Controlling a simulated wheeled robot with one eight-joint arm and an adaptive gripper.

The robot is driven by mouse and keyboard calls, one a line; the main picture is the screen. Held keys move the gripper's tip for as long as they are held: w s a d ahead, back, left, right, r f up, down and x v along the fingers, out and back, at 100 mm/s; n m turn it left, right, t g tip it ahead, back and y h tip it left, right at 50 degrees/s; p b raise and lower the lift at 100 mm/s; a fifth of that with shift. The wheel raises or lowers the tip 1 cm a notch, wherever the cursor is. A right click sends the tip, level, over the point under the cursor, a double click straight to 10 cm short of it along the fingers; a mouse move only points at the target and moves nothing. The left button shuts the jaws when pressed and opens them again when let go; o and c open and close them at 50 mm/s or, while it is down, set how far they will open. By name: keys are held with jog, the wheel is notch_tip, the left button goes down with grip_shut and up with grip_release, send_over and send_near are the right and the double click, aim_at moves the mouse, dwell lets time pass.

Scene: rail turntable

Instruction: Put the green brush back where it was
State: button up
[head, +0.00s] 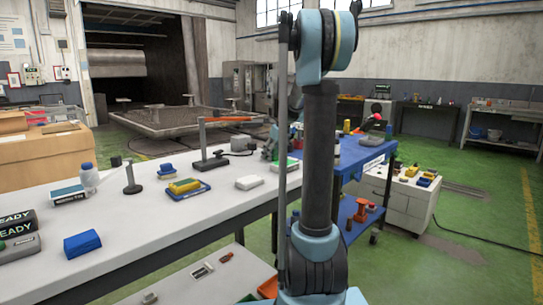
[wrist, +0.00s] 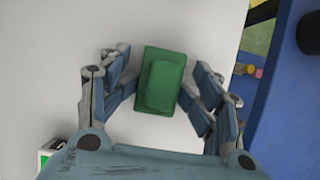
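In the wrist view the green brush (wrist: 164,80) shows as a green rectangle with a raised block on top, between the two fingers of my gripper (wrist: 160,84). Both fingertips meet its long sides, and my gripper looks shut on it. White table surface lies beneath; I cannot tell if the brush touches it or is a little above. In the head view my gripper (head: 273,144) is partly hidden behind my arm near the far right end of the white table (head: 120,220). The brush cannot be made out there.
A green-and-white box (wrist: 50,152) stands close by at lower left in the wrist view. The blue bench (head: 365,152) adjoins on the right. A stand with an orange bar (head: 226,119), a white block (head: 249,182) and a yellow-and-blue item (head: 186,188) occupy the white table.

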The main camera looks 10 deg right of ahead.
jog(key=shift+r, duration=0.1)
dwell(0.3)
jog(key=shift+r, duration=0.45)
jog(key=v, duration=1.2)
jog(key=shift+f, duration=0.1)
